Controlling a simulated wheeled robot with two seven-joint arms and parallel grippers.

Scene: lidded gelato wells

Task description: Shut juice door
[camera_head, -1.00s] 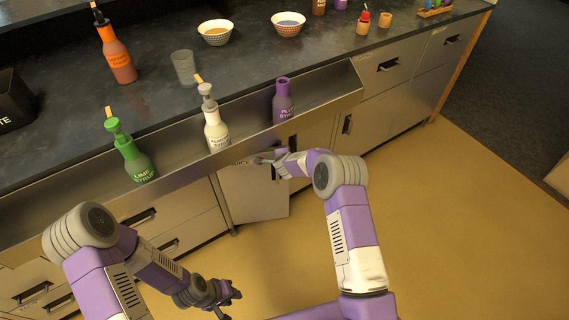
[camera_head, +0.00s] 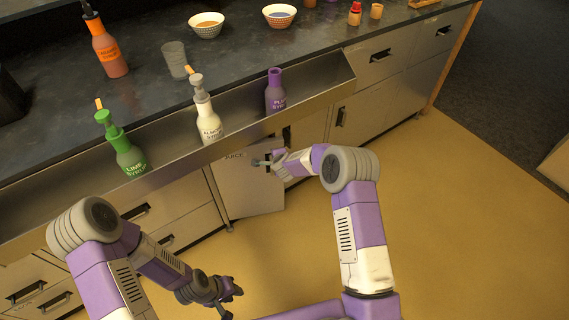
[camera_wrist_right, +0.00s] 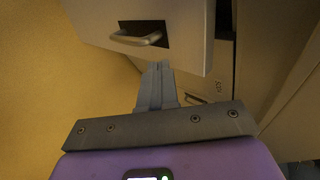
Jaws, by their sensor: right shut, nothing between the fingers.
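The juice door (camera_head: 250,190), a grey cabinet panel marked JUICE, stands ajar below the syrup ledge, swung out from the cabinet front. My right gripper (camera_head: 262,163) is shut and empty at the door's upper part, near its free right edge. In the right wrist view the closed fingers (camera_wrist_right: 158,85) point at the lower edge of a panel (camera_wrist_right: 190,25) with a bar handle (camera_wrist_right: 140,40); I cannot tell if they touch it. My left gripper (camera_head: 230,297) is open and empty, low over the floor, away from the door.
A steel ledge (camera_head: 235,125) above the door holds lime (camera_head: 125,155), white (camera_head: 206,120) and plum (camera_head: 275,95) syrup bottles. Drawers with handles (camera_head: 135,210) lie left of the door. The yellow floor (camera_head: 450,220) is clear on the right.

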